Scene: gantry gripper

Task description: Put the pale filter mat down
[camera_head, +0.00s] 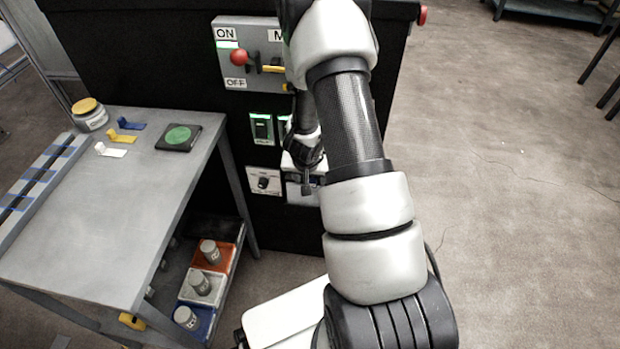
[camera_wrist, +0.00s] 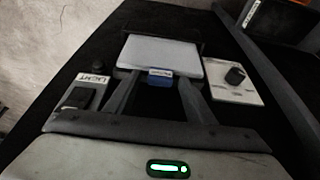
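The pale filter mat (camera_wrist: 162,54) is a flat whitish panel with a blue labelled tab (camera_wrist: 160,78) at its near edge, in the wrist view. My gripper (camera_wrist: 160,80) has its two dark fingers closed in on either side of this tab and appears shut on it. The far edge of the mat lies at a dark frame (camera_wrist: 160,36) on the black cabinet face; whether it is still partly inside cannot be told. In the head view my arm hides most of this area, and only pale pieces show beside the wrist.
A grey table (camera_head: 120,190) stands left, holding a yellow-lidded jar (camera_head: 89,115), small coloured tabs and a black pad with a green disc (camera_head: 178,136). Its middle and front are bare. A switch panel (camera_head: 236,75) and a knob plate (camera_head: 264,181) sit on the cabinet.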

